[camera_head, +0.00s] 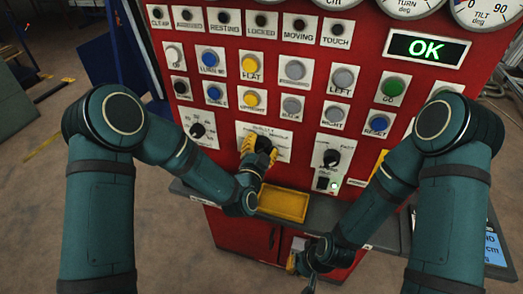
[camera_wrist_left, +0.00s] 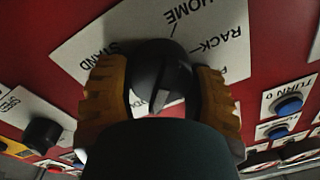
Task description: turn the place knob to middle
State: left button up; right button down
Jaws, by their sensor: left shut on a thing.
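The black knob (camera_head: 264,144) sits on a white label plate in the lower middle of the red panel. In the left wrist view the knob (camera_wrist_left: 160,72) is close up, and its plate reads HOME, RACK and STAND, with other words partly hidden. My left gripper (camera_head: 261,151) is shut on this knob, one yellow finger on each side; both fingers also show in the left wrist view (camera_wrist_left: 165,100). A ridge runs across the knob's face, but I cannot tell which word it points to. My right gripper (camera_head: 298,262) hangs low before the cabinet, away from the knob, its fingers mostly hidden.
A second black knob (camera_head: 197,130) is left of the held one, and a third knob (camera_head: 331,157) is right. Rows of coloured buttons are above. A green OK display (camera_head: 427,48) is at upper right. A yellow tray (camera_head: 283,205) lies on the ledge below.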

pick_arm(q)
jog(key=shift+s+f+m, duration=0.1)
jog(key=shift+f+m, duration=0.05)
jog(key=shift+m, duration=0.15)
jog(key=o, duration=1.2)
jog(key=v, duration=1.2)
